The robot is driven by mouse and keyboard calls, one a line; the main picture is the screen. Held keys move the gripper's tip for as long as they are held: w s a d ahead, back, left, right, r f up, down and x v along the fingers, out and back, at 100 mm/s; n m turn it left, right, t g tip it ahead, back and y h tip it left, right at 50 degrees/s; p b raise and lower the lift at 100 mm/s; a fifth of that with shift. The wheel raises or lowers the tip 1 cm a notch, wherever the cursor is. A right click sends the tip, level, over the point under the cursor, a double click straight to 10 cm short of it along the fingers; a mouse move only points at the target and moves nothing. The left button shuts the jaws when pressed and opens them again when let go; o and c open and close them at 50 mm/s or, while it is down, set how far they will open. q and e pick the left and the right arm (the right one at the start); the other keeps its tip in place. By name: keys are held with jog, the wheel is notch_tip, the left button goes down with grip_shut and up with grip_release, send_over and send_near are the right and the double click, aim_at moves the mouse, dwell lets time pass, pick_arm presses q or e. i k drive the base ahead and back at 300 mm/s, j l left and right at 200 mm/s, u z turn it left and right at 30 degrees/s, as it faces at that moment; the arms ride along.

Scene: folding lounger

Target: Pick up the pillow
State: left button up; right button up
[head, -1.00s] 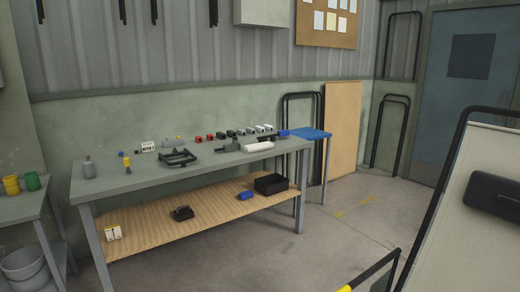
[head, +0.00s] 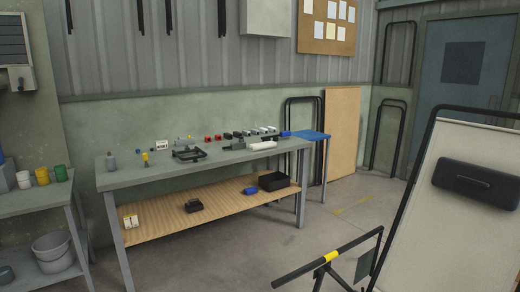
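A dark, rounded pillow (head: 476,184) with a short strap or handle on its face lies against the pale panel of the folding lounger (head: 420,205) at the right of the head view. The lounger's panel is raised and tilted, with a black tube frame around it. Its black armrest bar (head: 300,270) with a yellow band reaches out to the lower left. The lounger's lower part is cut off by the picture edge. Neither of my grippers is in view.
A grey workbench (head: 140,178) with small parts and a wooden lower shelf stands along the back wall. A side table (head: 30,200) with cups is at far left. Bare floor (head: 235,260) lies between bench and lounger.

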aim_at(260, 146)
jog(key=j+u, duration=0.1)
jog(key=u, duration=1.15)
jog(key=i+j, duration=0.1)
jog(key=i, duration=0.65)
jog(key=i+j, duration=0.1)
jog(key=i, duration=0.7)
jog(key=i+l+z, duration=0.15)
jog(key=i+z, duration=0.35)
jog(key=i+j+z, duration=0.1)
jog(key=i+z, duration=0.4)
jog(key=i+j+z, duration=0.3)
jog(key=i+z, duration=0.15)
jog(key=i+l+z, duration=0.2)
jog(key=i+z, duration=0.2)
jog(key=i+l+z, duration=0.1)
jog(key=i+z, duration=0.65)
jog(key=i+j+z, duration=0.2)
jog(key=i+z, duration=0.2)
jog(key=i+l, duration=0.1)
jog(key=i, duration=1.65)
jog(key=i+l, duration=0.15)
jog(key=i, duration=1.6)
jog(key=i+u, duration=0.35)
jog(key=i+l+u, duration=0.15)
jog(key=u, duration=0.2)
jog(key=i+l+u, duration=0.35)
jog(key=j, duration=0.1)
